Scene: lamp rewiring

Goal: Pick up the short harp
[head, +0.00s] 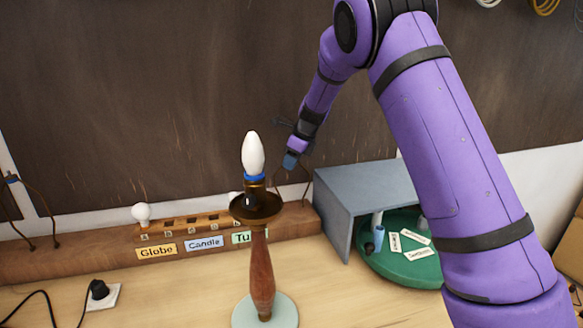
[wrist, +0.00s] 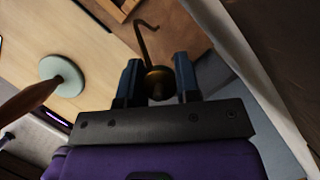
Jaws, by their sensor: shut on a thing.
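My gripper (head: 290,160) is behind and to the right of the lamp, above the wooden rack. It is shut on a thin bent wire harp (head: 307,184), whose dark legs hang below the fingers. In the wrist view the harp's brass knob (wrist: 158,84) sits between the two blue fingers of my gripper (wrist: 158,75), with a hooked wire end beyond it. I cannot tell whether its feet touch anything. Another wire harp (head: 43,200) stands at the far left, with a knob on top.
The lamp (head: 262,272) stands in front, with a white candle bulb (head: 253,153). A rack (head: 80,246) holds a globe bulb (head: 141,213). A grey shelf (head: 365,178) covers part of a green round tray (head: 412,268) at right. A black plug (head: 99,289) lies at left.

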